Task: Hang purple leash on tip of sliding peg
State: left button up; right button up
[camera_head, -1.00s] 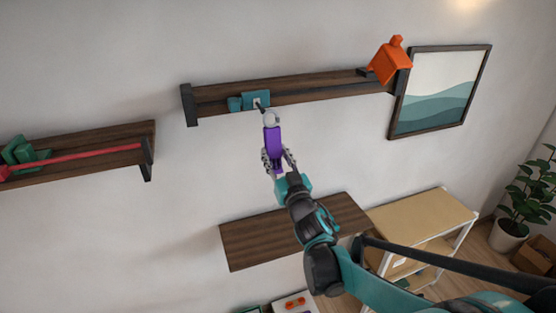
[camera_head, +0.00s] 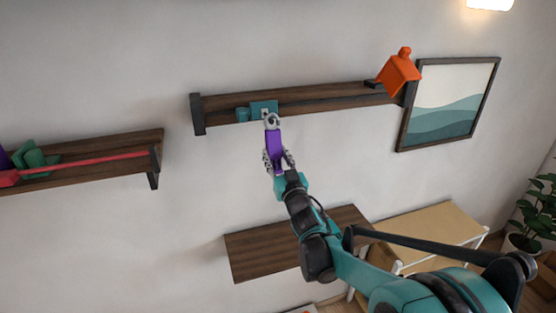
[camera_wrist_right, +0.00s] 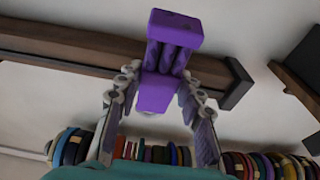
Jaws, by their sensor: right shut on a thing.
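The purple leash (camera_head: 274,142) is held in my right gripper (camera_head: 277,160), just below the wooden wall rail. Its grey metal ring (camera_head: 272,121) is at the top, in front of the lower edge of the teal sliding block (camera_head: 264,107). The peg tip is small and partly hidden by the ring, so I cannot tell whether the ring is around it. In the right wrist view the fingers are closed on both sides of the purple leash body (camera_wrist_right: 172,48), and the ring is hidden. My left gripper is not in view.
The wooden rail (camera_head: 330,97) has a dark bracket (camera_head: 197,114) at its left end. An orange house-shaped object (camera_head: 399,72) is at its right end. A framed picture (camera_head: 449,103) hangs further right. A lower wooden shelf (camera_head: 260,254) is below my arm.

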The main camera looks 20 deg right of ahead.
jog(key=shift+w, duration=0.85)
jog(key=shift+w+a+f+b, duration=0.1)
jog(key=shift+w+f+b, duration=0.4)
jog(key=shift+w+b, duration=0.15)
jog(key=o, duration=1.4)
jog(key=shift+c, duration=0.2)
